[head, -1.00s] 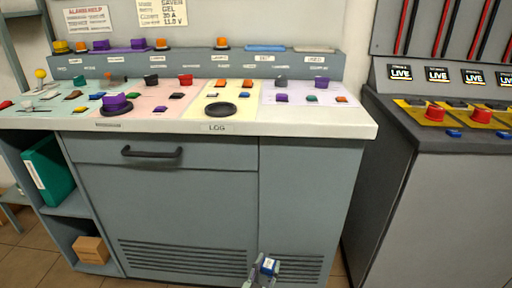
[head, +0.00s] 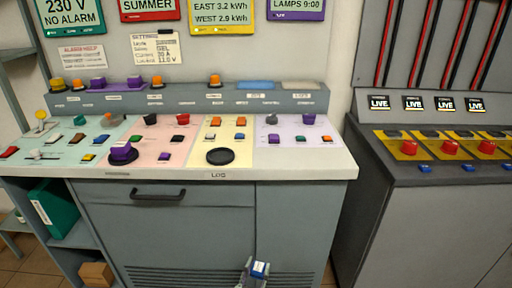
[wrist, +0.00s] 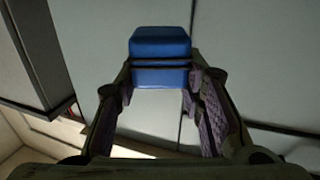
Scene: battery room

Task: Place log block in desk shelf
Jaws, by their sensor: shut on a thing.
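My gripper (head: 257,267) is low in the head view, in front of the desk's right part. It is shut on a blue block (wrist: 160,52), which also shows in the head view (head: 260,269) with a pale patch on its top. In the wrist view the block sits between the fingertips, before grey panels. The desk shelf (head: 86,236) is the open bay at the desk's lower left, well left of my gripper. It holds a green binder (head: 54,209) above and a brown box (head: 96,274) below.
The desk top (head: 330,160) carries coloured panels with knobs, buttons and a black disc (head: 220,156). A drawer handle (head: 158,194) sticks out of the desk front. A grey console (head: 430,215) stands to the right. Some floor (head: 22,268) shows at lower left.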

